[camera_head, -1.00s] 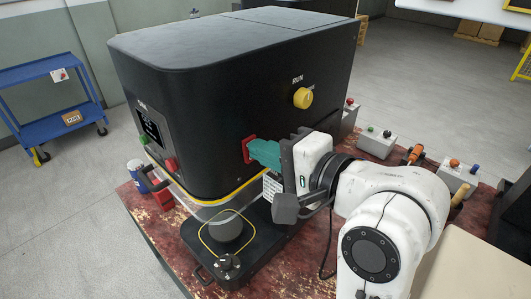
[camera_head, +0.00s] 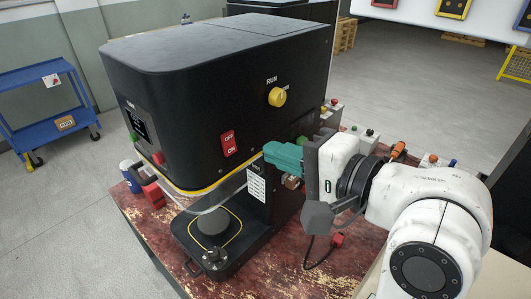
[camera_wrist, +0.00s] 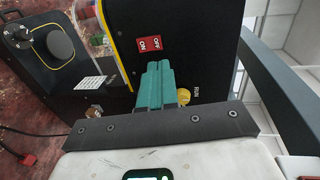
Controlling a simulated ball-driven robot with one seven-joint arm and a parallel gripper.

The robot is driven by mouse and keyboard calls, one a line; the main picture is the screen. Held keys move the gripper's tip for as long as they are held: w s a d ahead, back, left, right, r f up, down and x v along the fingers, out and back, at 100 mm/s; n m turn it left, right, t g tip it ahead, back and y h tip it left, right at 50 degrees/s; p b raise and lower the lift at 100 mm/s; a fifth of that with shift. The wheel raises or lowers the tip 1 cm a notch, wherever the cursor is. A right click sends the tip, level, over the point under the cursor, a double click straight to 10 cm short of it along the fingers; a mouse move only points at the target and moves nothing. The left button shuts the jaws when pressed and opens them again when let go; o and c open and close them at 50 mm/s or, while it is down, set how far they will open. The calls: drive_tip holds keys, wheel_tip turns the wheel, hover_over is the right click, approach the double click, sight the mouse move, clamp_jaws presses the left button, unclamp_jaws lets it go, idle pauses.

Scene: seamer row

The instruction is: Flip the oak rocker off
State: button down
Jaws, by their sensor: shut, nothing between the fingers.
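A red rocker switch (camera_head: 228,143) marked OFF above ON sits on the side of the black machine (camera_head: 190,110). It also shows in the wrist view (camera_wrist: 149,44), just beyond my fingertips. It looks red, not oak-coloured, and I cannot tell which half is pressed in. My gripper (camera_head: 270,152) has teal fingers that are together and empty. They point at the machine's side, right of the rocker and apart from it. In the wrist view the shut fingers (camera_wrist: 157,67) lie just below the rocker.
A yellow RUN knob (camera_head: 277,97) sits above and right of the rocker. A clear guard (camera_head: 208,200) and a round black seat (camera_head: 212,222) are below. Small button boxes (camera_head: 368,140) stand on the worn red table behind my arm. A blue cart (camera_head: 40,100) is at far left.

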drive_tip(key=v, duration=0.2)
drive_tip(key=r+p+v, duration=0.1)
drive_tip(key=v, duration=0.1)
drive_tip(key=shift+s+d+r+p, duration=0.1)
drive_tip(key=shift+d+p, duration=0.1)
drive_tip(key=shift+p, duration=0.1)
idle(0.3)
